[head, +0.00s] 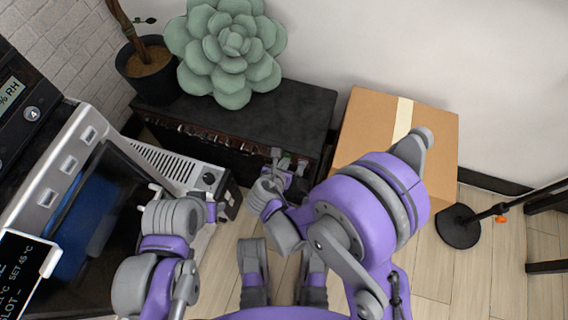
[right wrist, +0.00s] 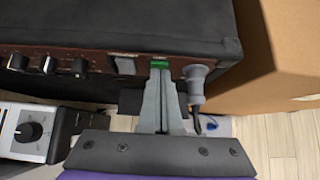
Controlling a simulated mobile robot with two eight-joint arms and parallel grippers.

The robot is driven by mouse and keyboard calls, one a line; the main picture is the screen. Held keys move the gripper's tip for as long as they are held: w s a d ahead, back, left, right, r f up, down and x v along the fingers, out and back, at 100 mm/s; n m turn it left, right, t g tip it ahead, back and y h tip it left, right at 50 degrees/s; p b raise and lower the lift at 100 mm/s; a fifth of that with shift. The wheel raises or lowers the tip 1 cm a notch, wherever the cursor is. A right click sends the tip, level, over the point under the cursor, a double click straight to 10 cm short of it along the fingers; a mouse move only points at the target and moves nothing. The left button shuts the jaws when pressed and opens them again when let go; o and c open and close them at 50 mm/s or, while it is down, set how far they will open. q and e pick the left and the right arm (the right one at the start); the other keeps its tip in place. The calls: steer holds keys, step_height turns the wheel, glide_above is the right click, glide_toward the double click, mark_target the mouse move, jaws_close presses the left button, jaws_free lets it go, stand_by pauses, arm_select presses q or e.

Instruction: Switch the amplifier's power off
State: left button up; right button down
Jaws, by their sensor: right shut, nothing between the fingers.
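The amplifier (head: 285,105) is a black box against the wall, with a dark red control panel along its front edge. In the head view my right gripper (head: 277,160) is at the panel's right end. My left gripper (head: 210,208) is left of it, away from the amplifier; its fingers are hard to read.
A machine with a dial (head: 210,178) stands at front left. A black round stand base (head: 458,226) is on the floor at right.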

arm_select(q)
steer(key=shift+r, duration=0.1)
arm_select(e)
steer(key=shift+r, duration=0.15)
steer(key=shift+r+p, duration=0.45)
steer(key=shift+r, duration=0.25)
arm_select(q)
steer(key=shift+s+r, duration=0.1)
steer(key=shift+r, duration=0.4)
arm_select(e)
steer(key=shift+s, duration=0.1)
